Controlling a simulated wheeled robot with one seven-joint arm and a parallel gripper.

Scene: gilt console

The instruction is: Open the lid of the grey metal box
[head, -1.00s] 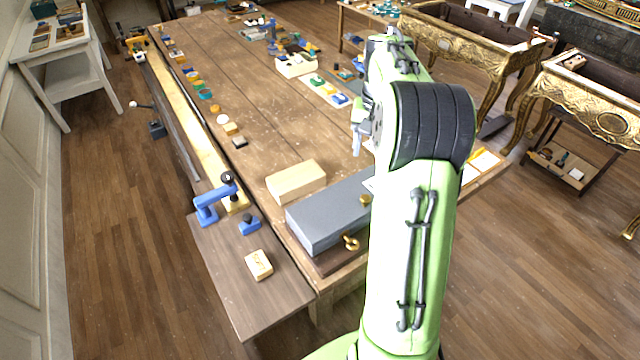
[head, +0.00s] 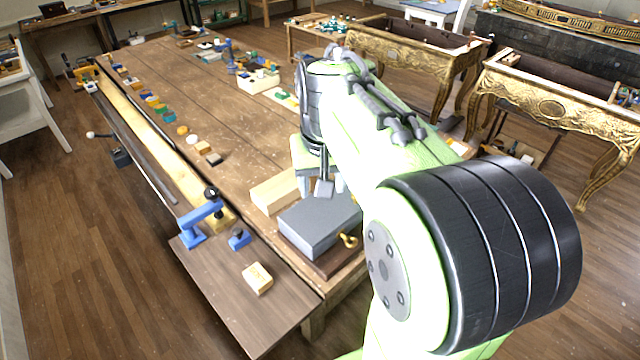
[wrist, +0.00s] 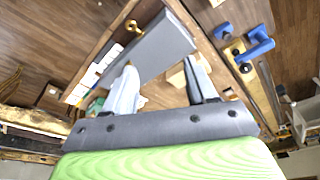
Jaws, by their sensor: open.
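The grey metal box (head: 318,226) sits on a dark base at the near right corner of the workbench, its lid looking shut. A brass fitting (head: 348,240) is on its near right side. My gripper (head: 322,187) is open and empty, above the box's far part, fingers pointing down. My arm hides the box's right and far parts. In the wrist view the grey box (wrist: 158,50) lies ahead of my open gripper (wrist: 162,85), with the brass fitting (wrist: 132,25) at its edge. I cannot tell whether a finger touches the box.
A pale wooden block (head: 275,193) lies just left of the box. A blue clamp (head: 203,217), a blue piece (head: 239,238) and a small wooden block (head: 257,278) are at the near left. Gilt consoles (head: 560,105) stand to the right.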

